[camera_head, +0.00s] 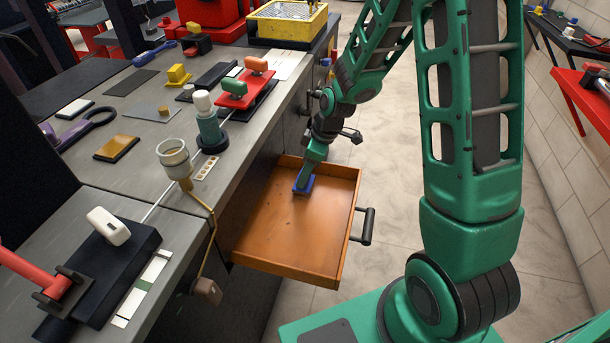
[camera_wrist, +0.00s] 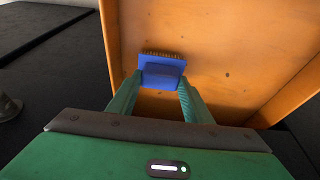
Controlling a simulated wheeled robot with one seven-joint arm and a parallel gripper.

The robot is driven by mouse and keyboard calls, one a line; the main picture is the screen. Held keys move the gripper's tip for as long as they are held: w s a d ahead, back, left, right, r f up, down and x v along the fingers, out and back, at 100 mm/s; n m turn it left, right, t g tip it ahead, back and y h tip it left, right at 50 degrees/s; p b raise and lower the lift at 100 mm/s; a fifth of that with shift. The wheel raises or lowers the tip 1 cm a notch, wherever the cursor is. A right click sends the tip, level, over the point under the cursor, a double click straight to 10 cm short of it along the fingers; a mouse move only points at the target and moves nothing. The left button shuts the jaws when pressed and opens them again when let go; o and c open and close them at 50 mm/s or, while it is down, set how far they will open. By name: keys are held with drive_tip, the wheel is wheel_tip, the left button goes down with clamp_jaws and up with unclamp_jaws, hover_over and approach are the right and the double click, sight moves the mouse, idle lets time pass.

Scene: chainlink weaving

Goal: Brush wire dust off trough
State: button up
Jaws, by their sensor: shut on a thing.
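My gripper (camera_wrist: 160,95) is shut on a blue brush (camera_wrist: 162,72), one finger on each side of it. The brush has a row of brown bristles along its far edge in the wrist view. In the head view the brush (camera_head: 304,184) is inside an open orange drawer (camera_head: 290,245), near its back end. I cannot tell whether the brush touches the drawer floor. A few small dark specks lie on the drawer floor. A grey bench with a thin rod and fittings stands left of the drawer; I cannot tell which part is the trough.
The drawer sticks out from the grey bench (camera_head: 140,185), with a dark handle (camera_head: 367,226) on its outer side. A cup-like fitting (camera_head: 173,155) and a hanging brown weight (camera_head: 207,291) are close to the drawer's left. Tiled floor right of the drawer is clear.

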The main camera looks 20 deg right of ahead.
drive_tip(key=shift+r, duration=2.75)
drive_tip(key=shift+f, duration=0.15)
drive_tip(key=shift+f, duration=2.9)
drive_tip(key=shift+o, duration=0.9)
drive_tip(key=shift+c, duration=0.8)
drive_tip(key=shift+f, duration=0.5)
